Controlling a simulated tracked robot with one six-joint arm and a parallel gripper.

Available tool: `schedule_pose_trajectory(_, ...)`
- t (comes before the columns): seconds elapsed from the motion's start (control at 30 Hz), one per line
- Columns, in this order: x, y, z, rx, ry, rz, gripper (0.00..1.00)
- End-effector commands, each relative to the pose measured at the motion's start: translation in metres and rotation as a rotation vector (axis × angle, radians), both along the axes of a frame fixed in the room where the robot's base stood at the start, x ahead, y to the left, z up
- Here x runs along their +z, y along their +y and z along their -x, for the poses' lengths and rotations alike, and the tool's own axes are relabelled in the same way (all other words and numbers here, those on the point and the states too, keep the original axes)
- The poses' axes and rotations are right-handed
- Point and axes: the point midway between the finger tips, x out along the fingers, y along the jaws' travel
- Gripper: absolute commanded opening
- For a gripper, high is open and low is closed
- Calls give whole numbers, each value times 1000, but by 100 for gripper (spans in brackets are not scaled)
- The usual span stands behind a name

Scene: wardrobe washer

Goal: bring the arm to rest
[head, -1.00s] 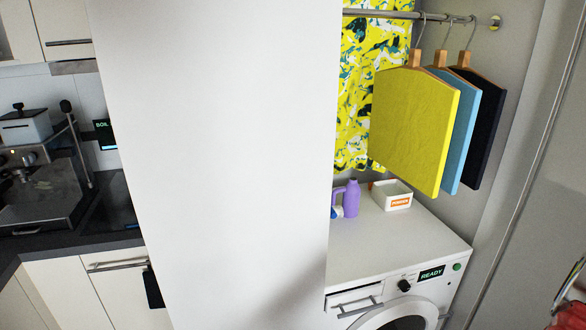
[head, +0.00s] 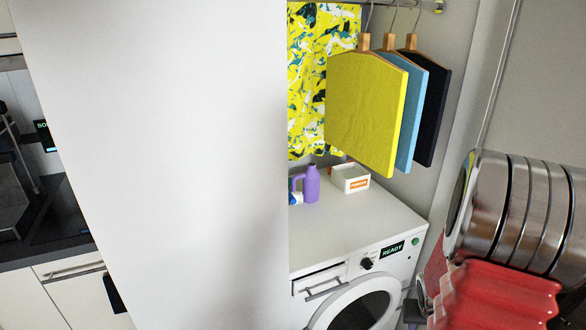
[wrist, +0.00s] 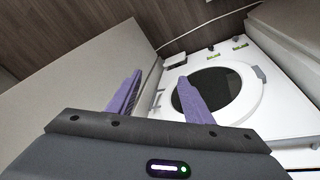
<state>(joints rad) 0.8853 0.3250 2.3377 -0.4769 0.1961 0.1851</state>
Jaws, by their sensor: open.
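My gripper (wrist: 162,96) shows in the wrist view with its two purple fingers spread apart and nothing between them. Beyond the fingers is the front of the white washer (wrist: 275,122), with its round dark door (wrist: 232,92) closed as far as I can see. The right finger overlaps the door in the picture, but I see no contact. In the head view my red and metal arm fills the lower right, to the right of the washer (head: 352,227). I cannot make out the fingertips there.
Yellow (head: 362,112), blue (head: 415,125) and dark (head: 434,115) cloths hang above the washer, before a patterned curtain (head: 310,75). A purple bottle (head: 311,185) and a white box (head: 350,178) stand on top. A tall white panel (head: 160,150) blocks the left.

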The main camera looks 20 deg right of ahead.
Motion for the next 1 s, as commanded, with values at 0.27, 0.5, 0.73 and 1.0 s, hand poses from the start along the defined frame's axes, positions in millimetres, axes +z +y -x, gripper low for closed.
schedule_pose_trajectory(0.27, 58, 59, -7, 43, 68, -30, 46)
schedule_pose_trajectory(0.5, 101, 116, -10, 97, 90, -67, 46)
schedule_pose_trajectory(0.73, 139, 173, -11, 168, 81, -104, 46)
schedule_pose_trajectory(1.0, 180, 239, -8, 269, 33, -137, 46)
